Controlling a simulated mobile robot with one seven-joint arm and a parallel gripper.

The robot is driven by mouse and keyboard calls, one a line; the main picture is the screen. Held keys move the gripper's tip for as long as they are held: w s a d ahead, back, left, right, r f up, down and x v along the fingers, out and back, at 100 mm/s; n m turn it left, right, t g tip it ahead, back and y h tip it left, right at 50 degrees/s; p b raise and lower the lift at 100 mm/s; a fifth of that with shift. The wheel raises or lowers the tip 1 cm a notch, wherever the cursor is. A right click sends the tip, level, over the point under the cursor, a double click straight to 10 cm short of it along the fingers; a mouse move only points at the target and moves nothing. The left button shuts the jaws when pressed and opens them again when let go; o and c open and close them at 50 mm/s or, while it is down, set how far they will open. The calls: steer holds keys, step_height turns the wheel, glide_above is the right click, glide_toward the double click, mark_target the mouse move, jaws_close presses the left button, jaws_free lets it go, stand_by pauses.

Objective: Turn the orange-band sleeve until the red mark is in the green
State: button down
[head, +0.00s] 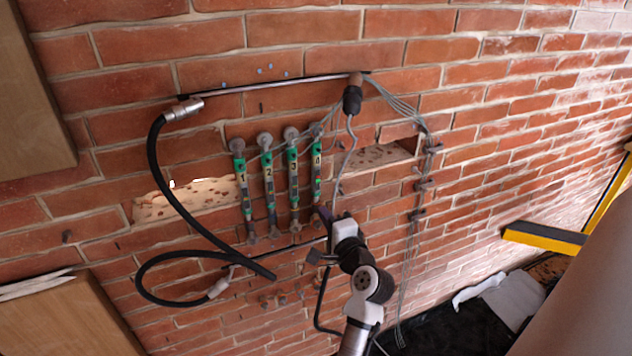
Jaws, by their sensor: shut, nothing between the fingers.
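Several upright numbered gauge tubes with green sections hang on the brick wall, labelled 1 (242,180), 2 (269,182), 3 (293,178) and 4 (317,172). Small reddish marks show on them, but they are too small to match against the green. I cannot pick out an orange-band sleeve with certainty. My gripper (323,217) is shut and empty, at the lower end of tube 4, beside or in front of it. I cannot tell whether it touches. My wrist and arm come up from below and hide the wall behind them.
A thick black hose (165,195) loops left of the tubes, from a metal fitting (184,108). Thin grey cables (405,108) run right and down the wall. A wooden panel (30,100) is at left. A yellow-and-black bar (545,237) stands out at right.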

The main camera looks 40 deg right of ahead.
steer(key=shift+w+d, duration=0.15)
steer(key=shift+w, duration=0.25)
stand_by(0.6)
steer(key=shift+w+a+p, duration=0.2)
steer(key=shift+a+p, duration=0.1)
steer(key=shift+a, duration=0.45)
steer(key=shift+s, duration=0.2)
stand_by(0.5)
steer(key=shift+s+a, duration=0.15)
steer(key=shift+s, duration=0.15)
steer(key=shift+d, duration=0.2)
steer(key=shift+s+d, duration=0.1)
steer(key=shift+d, duration=0.55)
steer(key=shift+w, duration=0.4)
stand_by(0.4)
